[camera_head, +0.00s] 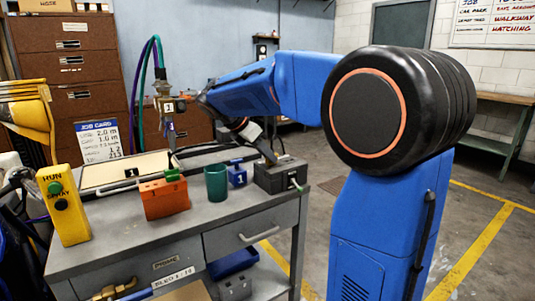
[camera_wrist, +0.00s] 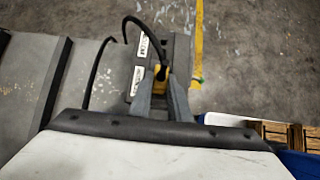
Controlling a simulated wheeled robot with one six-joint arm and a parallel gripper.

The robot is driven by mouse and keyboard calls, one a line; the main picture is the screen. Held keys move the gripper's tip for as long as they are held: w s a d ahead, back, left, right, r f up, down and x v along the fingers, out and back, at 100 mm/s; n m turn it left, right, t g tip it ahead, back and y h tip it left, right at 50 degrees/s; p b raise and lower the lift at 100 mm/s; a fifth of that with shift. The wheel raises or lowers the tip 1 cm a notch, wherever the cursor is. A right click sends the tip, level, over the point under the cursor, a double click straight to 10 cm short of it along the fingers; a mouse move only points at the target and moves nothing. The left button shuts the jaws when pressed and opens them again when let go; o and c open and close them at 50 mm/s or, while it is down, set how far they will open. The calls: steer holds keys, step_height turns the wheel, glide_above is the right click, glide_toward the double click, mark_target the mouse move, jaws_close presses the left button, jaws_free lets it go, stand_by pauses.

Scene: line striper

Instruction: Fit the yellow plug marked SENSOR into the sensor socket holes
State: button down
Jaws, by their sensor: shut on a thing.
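My gripper (camera_wrist: 161,82) is shut on a small yellow plug (camera_wrist: 161,72), seen between the fingertips in the wrist view. A black cable arches up from the plug. The plug is over or against a dark grey box (camera_wrist: 181,48) with two white labels, too small to read surely. In the head view the dark grey box (camera_head: 283,178) stands at the bench's right corner, with my gripper (camera_head: 270,154) tilted down at its top. The plug is not distinguishable there. The socket holes are hidden, and I cannot tell whether the plug is in them.
On the grey bench (camera_head: 130,235) stand an orange box (camera_head: 164,198), a green cup (camera_head: 216,183), a small blue block (camera_head: 237,174) and a yellow RUN/SPRAY box (camera_head: 64,208). A hose fixture (camera_head: 167,105) rises behind. Open floor lies right of the bench.

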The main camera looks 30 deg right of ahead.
steer(key=shift+f, duration=0.25)
steer(key=c, duration=1.6)
jaws_free()
steer(key=shift+o, duration=0.7)
steer(key=shift+o, duration=1)
steer(key=v, duration=0.7)
